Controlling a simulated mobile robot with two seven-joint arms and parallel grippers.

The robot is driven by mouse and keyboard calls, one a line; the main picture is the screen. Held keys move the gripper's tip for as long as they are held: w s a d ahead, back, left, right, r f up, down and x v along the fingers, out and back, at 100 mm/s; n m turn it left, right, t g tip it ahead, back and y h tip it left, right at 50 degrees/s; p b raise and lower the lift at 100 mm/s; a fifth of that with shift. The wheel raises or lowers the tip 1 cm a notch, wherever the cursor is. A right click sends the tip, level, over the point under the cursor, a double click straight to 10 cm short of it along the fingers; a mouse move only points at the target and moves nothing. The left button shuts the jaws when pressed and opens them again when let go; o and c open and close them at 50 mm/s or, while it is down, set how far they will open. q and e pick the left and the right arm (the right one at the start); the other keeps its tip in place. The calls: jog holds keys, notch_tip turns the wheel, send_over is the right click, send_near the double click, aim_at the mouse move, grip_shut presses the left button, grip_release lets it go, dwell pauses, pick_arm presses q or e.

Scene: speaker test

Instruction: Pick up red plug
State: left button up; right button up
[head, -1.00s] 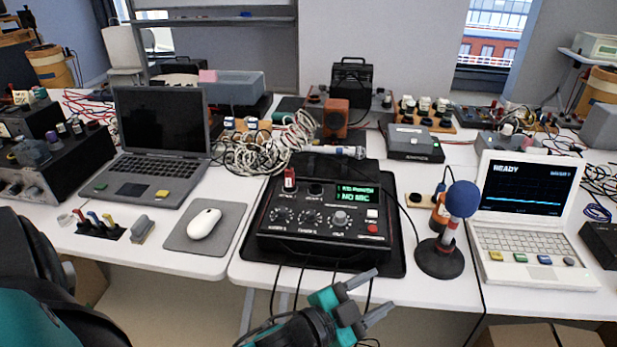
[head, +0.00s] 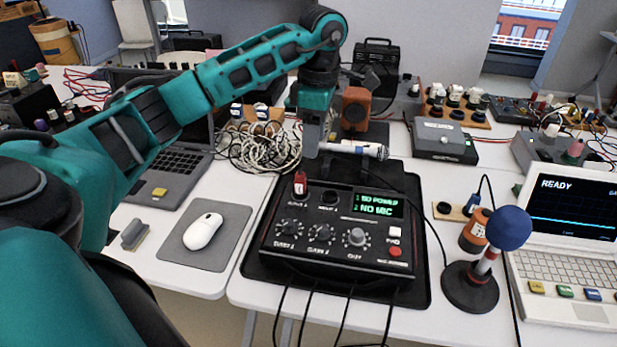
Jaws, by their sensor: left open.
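The red plug (head: 300,184) stands upright at the back left of a black audio box (head: 330,262), in its left socket. The box display reads "NO POWER" and "NO MIC". My left gripper (head: 311,150) points down from above, a little above and behind the plug in the picture. Its jaws are open, seen nearly edge-on, and it looks empty and apart from the plug. My right gripper is out of view.
A blue-topped microphone (head: 508,229) and white laptop (head: 565,262) stand right. A mouse (head: 203,231) on a grey mat lies left.

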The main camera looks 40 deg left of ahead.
pick_arm(q)
jog(key=a, duration=0.2)
send_over(300, 173)
jog(key=shift+y, duration=0.4)
jog(key=f, duration=0.5)
jog(key=shift+s+d+f, duration=0.15)
jog(key=shift+d+f, duration=0.15)
jog(key=shift+d, duration=0.1)
jog(key=shift+a+f+b, duration=0.15)
jog(key=shift+a+f, duration=0.05)
jog(key=shift+f, duration=1.3)
jog(key=shift+a+f+b, duration=0.15)
jog(key=shift+f, duration=1.3)
jog(key=shift+c, duration=0.3)
grip_shut()
jog(key=shift+r, duration=0.1)
